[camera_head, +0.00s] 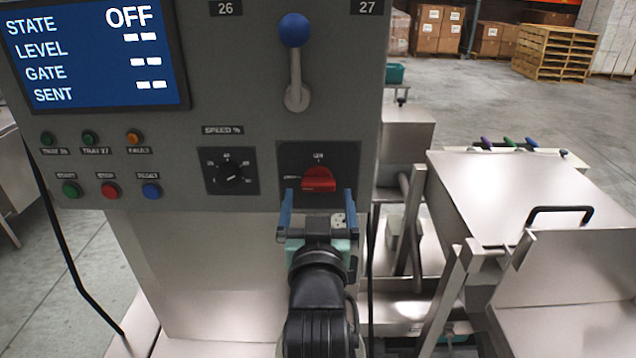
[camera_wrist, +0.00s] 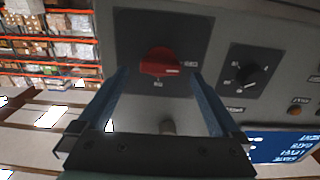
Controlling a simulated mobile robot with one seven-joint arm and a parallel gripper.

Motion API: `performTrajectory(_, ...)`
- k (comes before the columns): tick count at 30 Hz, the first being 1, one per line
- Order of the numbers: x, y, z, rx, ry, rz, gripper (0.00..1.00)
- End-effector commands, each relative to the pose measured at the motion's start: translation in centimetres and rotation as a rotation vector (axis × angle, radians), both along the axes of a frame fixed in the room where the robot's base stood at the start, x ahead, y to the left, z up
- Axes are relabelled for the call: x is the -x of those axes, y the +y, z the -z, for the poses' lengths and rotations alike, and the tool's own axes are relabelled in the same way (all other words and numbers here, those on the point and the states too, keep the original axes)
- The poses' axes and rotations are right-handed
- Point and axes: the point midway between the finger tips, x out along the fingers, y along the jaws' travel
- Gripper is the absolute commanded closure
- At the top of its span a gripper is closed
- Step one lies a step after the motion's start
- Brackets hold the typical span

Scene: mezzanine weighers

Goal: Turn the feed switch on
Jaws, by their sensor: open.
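The red rotary switch (camera_head: 319,179) sits on a dark square plate at the lower right of the grey control panel (camera_head: 245,120). Its red handle lies roughly horizontal. In the wrist view the switch (camera_wrist: 160,62) shows upside down, between and beyond the fingers. My gripper (camera_head: 318,200) is open, its two blue fingers on either side of the switch in the head view. The gripper (camera_wrist: 163,95) is empty; whether the fingertips touch the panel cannot be told. The display (camera_head: 95,55) reads STATE OFF, with dashes for LEVEL, GATE and SENT.
A black speed dial (camera_head: 230,172) is left of the switch. A blue-knobbed lever (camera_head: 295,60) stands above it. Indicator lamps and push buttons (camera_head: 110,190) are at the panel's lower left. Steel equipment (camera_head: 530,190) stands at right, and a black cable hangs at left.

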Motion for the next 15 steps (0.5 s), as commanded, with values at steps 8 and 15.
performTrajectory(8, -2.8, 0.0, -0.1, 0.000, 0.000, 0.000, 0.00)
performTrajectory(15, -3.3, 0.0, 0.0, 0.000, -0.001, 0.000, 0.00)
